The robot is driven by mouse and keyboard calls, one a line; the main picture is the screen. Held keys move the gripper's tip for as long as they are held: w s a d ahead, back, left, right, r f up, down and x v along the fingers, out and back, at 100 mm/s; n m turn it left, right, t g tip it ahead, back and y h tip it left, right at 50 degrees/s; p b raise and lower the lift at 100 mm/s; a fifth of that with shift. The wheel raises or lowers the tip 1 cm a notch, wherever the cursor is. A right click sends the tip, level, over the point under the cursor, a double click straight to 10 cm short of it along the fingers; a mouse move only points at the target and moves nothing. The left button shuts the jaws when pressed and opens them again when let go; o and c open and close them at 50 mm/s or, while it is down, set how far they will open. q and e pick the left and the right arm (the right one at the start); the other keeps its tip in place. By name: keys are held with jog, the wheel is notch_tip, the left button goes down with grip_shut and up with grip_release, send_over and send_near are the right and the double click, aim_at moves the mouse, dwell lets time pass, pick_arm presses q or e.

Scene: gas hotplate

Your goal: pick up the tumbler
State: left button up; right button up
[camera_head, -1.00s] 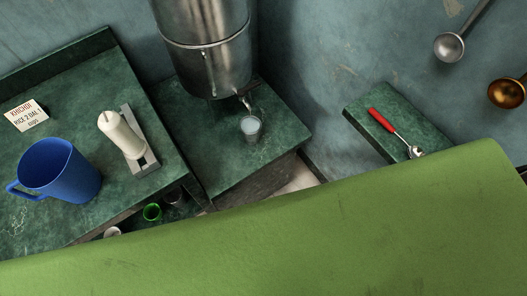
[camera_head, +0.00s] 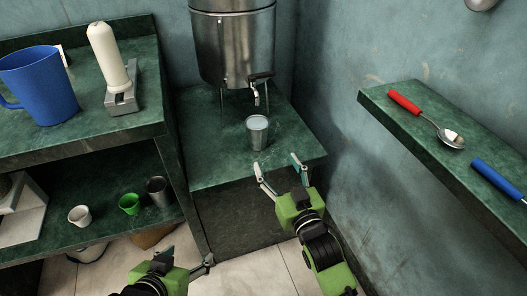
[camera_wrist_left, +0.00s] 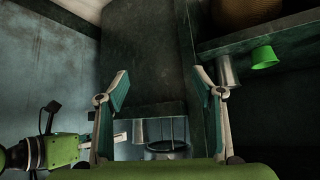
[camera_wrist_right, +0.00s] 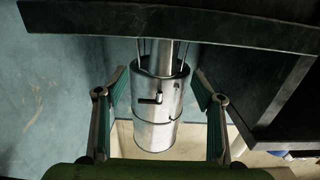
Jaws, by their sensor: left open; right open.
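A metal tumbler (camera_head: 257,133) stands upright on the green stone counter (camera_head: 210,165), in front of the urn's tap. My right gripper (camera_head: 276,164) is open, at the counter's front edge, with its fingers pointing toward the tumbler and a gap between them. The right wrist view, upside down, shows the tumbler (camera_wrist_right: 163,56) between the open fingers, overlapping the urn. My left gripper (camera_head: 190,257) is open and empty, low in front of the shelf unit. A second metal tumbler (camera_head: 157,190) stands on the lower shelf; it also shows in the left wrist view (camera_wrist_left: 228,70).
The metal urn (camera_head: 233,50) stands behind the tumbler. A green cup (camera_head: 129,203) and white cup (camera_head: 79,215) are on the lower shelf. A blue jug (camera_head: 40,85) stands on the left counter. A wall shelf (camera_head: 445,150) holding spoons juts out at right.

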aim_at(262, 139)
jog(key=x, duration=0.3)
jog(key=b+x, duration=0.1)
jog(key=x, duration=0.1)
jog(key=b+x, duration=0.1)
jog(key=x, duration=0.2)
jog(key=shift+w+a+r, duration=0.25)
jog(key=shift+r, duration=0.05)
jog(key=shift+w+a, duration=0.15)
jog(key=shift+w, duration=0.25)
jog(key=b+x, duration=0.2)
jog(key=x, duration=0.3)
jog(key=shift+s+a+r, duration=0.1)
jog(key=shift+a+r, duration=0.05)
pick_arm(q)
jog(key=w+d+r+t+h, duration=0.1)
jog(key=w+r+t, duration=0.1)
jog(key=r+t, duration=0.2)
jog(key=w+d+r+t+h, duration=0.1)
jog(key=w+d+r+t, duration=0.1)
jog(key=r, duration=0.8)
jog(key=w+d+r+t+h, duration=0.1)
jog(key=w+r+t, duration=0.3)
jog(key=r+t, duration=0.1)
jog(key=shift+d+r+t+h, duration=0.3)
jog(key=shift+d+r+t, duration=0.1)
jog(key=shift+r, duration=0.5)
pick_arm(e)
jog(key=c, duration=1.4)
